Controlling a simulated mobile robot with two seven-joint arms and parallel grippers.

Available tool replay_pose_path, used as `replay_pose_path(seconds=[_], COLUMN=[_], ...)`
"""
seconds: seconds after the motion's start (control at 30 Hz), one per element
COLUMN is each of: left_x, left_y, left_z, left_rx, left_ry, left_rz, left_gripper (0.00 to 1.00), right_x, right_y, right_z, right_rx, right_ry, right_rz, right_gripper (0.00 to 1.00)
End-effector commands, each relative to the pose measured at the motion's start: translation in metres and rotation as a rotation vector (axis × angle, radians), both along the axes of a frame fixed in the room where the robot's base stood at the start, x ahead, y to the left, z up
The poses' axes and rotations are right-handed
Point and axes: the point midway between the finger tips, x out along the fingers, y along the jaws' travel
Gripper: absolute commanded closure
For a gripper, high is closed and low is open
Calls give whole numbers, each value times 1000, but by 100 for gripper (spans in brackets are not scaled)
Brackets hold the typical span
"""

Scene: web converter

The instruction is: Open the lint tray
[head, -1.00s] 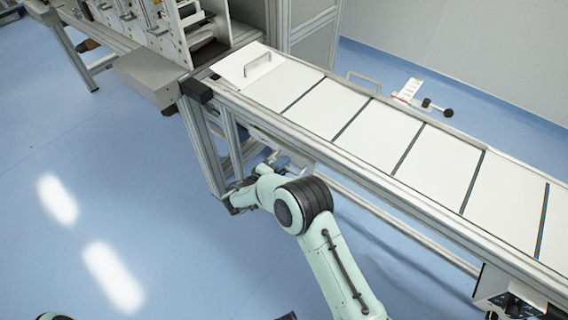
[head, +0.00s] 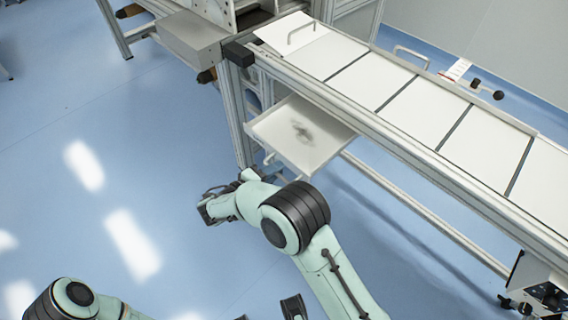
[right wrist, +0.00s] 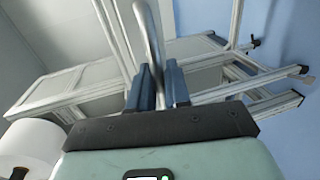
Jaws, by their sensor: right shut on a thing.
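The lint tray (head: 322,150) is a shallow, pale metal tray with a dark smudge of lint inside. In the head view it stands out from under the conveyor, open at the top. My right gripper (right wrist: 158,88) is shut on the tray's handle (right wrist: 150,40), a grey metal bar that runs between its dark fingers in the right wrist view. In the head view this gripper is at the tray's front side, partly hidden by my own wrist.
The conveyor (head: 405,105) with white panels runs above and behind the tray on a metal frame. A grey box (head: 190,38) sticks out at its left end. A control box (head: 540,290) is at the lower right. The blue floor (head: 60,130) on the left is clear.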

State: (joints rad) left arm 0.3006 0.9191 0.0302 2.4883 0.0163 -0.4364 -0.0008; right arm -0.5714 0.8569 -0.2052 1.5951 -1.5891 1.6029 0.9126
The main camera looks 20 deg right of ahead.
Motion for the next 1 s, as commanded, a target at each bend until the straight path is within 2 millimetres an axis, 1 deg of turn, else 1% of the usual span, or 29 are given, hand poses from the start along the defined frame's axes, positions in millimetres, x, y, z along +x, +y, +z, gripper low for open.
replay_pose_path(seconds=[0.03,0.2,0.6,0.63,0.67,0.9,1.0], left_x=[0,1,1,1,1,1,1], left_y=[0,0,0,0,0,0,0], left_z=[-1,-2,-2,-2,-2,-2,-2], left_rx=[0,0,0,0,0,1,1], left_ry=[-1,-3,-4,-4,-4,-3,-3], left_rz=[0,1,1,1,1,1,1], left_gripper=[27,27,27,27,27,27,27], right_x=[-2,-7,-8,-8,-8,-8,-9], right_y=[6,17,18,18,18,18,22], right_z=[0,0,1,1,1,0,1], right_rx=[0,-1,-1,-1,-1,0,0], right_ry=[-1,-1,-1,-1,-1,-1,-1], right_rz=[1,-1,-2,-2,-2,-1,1], right_gripper=[100,100,100,73,70,70,70])
